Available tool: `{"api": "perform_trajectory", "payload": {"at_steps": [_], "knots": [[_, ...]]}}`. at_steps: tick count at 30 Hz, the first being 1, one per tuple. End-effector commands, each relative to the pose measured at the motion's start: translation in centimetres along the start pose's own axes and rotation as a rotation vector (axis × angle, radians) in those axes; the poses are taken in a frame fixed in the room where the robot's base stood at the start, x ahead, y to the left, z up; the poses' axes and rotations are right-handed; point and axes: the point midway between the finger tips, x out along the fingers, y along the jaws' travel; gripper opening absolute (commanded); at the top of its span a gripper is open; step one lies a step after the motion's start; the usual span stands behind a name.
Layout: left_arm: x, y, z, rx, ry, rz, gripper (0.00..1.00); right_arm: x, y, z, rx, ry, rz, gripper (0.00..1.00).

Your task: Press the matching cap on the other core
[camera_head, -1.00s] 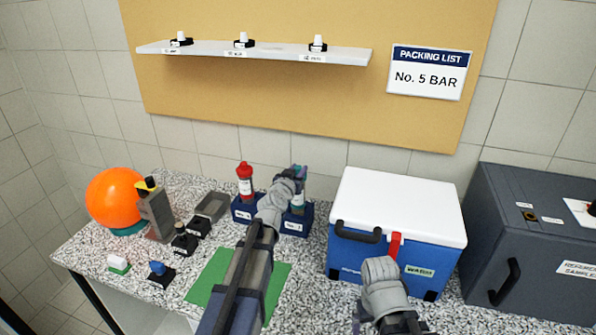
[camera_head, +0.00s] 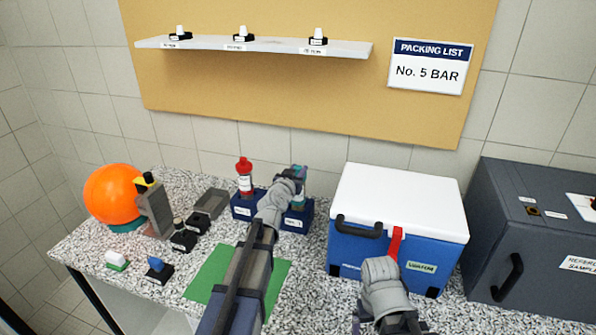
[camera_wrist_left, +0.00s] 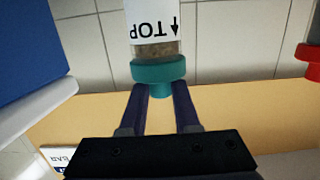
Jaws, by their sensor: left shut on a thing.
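A clear core tube with a white TOP label (camera_wrist_left: 153,20) stands in the right blue holder (camera_head: 297,222). A teal cap (camera_wrist_left: 158,70) sits against the tube's upper end; I cannot tell how far it is seated. My left gripper (camera_wrist_left: 160,92) is shut on the teal cap's narrow stub. In the head view the left gripper (camera_head: 299,174) is over the right holder and its wrist hides most of this core. The other core (camera_head: 245,183), with a red cap (camera_head: 244,164), stands upright in the left blue holder (camera_head: 243,209). My right gripper is out of view.
A blue cooler with a white lid (camera_head: 399,205) stands close right of the holders. A grey box (camera_head: 530,230) is further right. A shelf (camera_head: 260,49) hangs above.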

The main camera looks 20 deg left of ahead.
Motion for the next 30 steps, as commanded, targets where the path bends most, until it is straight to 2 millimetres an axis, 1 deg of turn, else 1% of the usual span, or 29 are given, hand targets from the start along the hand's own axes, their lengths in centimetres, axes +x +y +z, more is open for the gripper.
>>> {"api": "perform_trajectory", "payload": {"at_steps": [5, 11, 21, 30], "knots": [[0.1, 0.0, 0.6, 0.0, 0.0, 0.0, 0.0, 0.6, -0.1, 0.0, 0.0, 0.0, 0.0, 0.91], [0.0, 0.0, 0.2, 0.0, -0.001, 0.001, 0.0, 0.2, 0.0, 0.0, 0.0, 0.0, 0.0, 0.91], [-0.2, 0.0, -1.0, 0.0, 0.0, 0.0, 0.0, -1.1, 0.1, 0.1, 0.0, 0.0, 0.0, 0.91], [-0.2, 0.0, -1.1, 0.0, 0.0, 0.0, 0.0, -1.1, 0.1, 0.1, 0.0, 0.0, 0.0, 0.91]]}}
